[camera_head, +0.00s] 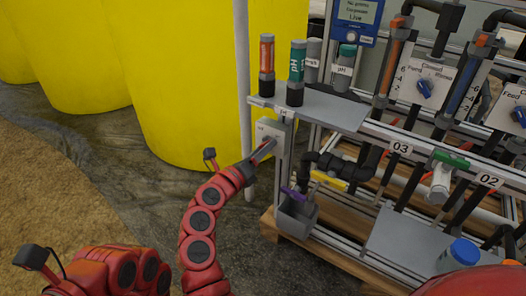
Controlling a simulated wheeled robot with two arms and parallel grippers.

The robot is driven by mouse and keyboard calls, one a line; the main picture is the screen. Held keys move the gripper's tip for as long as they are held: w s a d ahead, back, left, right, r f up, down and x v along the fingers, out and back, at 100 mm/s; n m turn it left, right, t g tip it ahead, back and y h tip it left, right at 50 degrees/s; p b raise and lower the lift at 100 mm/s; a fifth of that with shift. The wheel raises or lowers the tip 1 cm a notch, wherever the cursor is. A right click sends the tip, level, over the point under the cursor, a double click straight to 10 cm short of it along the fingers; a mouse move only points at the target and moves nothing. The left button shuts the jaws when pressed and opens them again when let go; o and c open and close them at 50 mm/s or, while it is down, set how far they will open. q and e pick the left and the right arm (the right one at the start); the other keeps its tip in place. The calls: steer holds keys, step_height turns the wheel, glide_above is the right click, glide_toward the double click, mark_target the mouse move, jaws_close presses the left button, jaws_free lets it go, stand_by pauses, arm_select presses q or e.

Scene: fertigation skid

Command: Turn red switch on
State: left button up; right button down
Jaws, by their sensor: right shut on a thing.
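A pale switch box (270,129) is fixed to the skid's left upright, just under the grey shelf. My right gripper (266,148) reaches up to the front of this box from below left. Its fingers are shut on the red switch there. The fingers cover most of the switch, so I cannot tell which way it is turned. My left arm shows at the lower left, but its fingers are not in view.
The grey shelf (334,109) above the box carries several probe bottles, including an orange one (266,67) and a green one (296,73). A grey cup (297,216) hangs below. Large yellow tanks (185,80) stand behind. Pipes and valves fill the right side.

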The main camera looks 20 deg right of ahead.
steer(key=shift+a, duration=0.1)
steer(key=shift+c, duration=1.4)
jaws_free()
